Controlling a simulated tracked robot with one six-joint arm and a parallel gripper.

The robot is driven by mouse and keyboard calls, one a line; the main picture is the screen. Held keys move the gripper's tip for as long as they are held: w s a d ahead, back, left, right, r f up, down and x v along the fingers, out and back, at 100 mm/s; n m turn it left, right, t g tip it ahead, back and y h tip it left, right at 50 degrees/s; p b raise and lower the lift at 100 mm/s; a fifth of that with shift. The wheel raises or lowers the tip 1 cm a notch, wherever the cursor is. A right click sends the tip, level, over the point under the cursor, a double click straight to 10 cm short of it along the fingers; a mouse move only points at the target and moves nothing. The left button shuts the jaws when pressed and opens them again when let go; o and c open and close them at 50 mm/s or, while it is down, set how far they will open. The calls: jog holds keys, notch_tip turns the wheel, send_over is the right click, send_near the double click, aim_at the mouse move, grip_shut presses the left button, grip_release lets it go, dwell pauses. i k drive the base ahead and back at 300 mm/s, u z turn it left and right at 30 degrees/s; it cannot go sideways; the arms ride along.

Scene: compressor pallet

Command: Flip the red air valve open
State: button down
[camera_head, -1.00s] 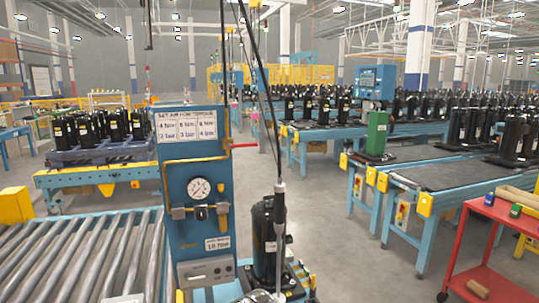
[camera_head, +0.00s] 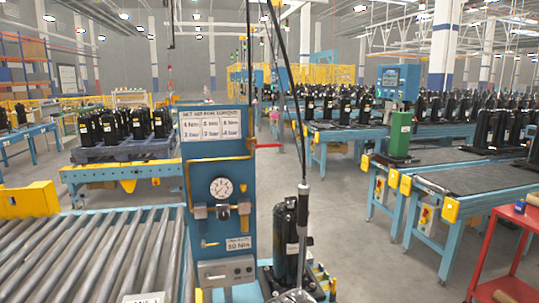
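The red air valve (camera_head: 268,146) is a small red lever on the upper right edge of the blue panel (camera_head: 240,190). Its lever sticks out roughly level to the right, past the panel's edge. It joins the yellow pipe (camera_head: 188,185) that crosses the panel's front. A round white pressure gauge (camera_head: 221,188) sits lower on the panel, above a row of fittings. My gripper is not in view, and nothing is seen touching the lever.
A roller conveyor (camera_head: 90,255) fills the lower left. A black compressor (camera_head: 286,240) stands right of the panel, with a hanging tool (camera_head: 303,210) in front of it. A red cart (camera_head: 505,240) stands at the right. Grey floor (camera_head: 365,250) between is clear.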

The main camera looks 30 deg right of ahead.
aim_at(252, 145)
jog(key=i, duration=0.95)
jog(key=z, duration=0.05)
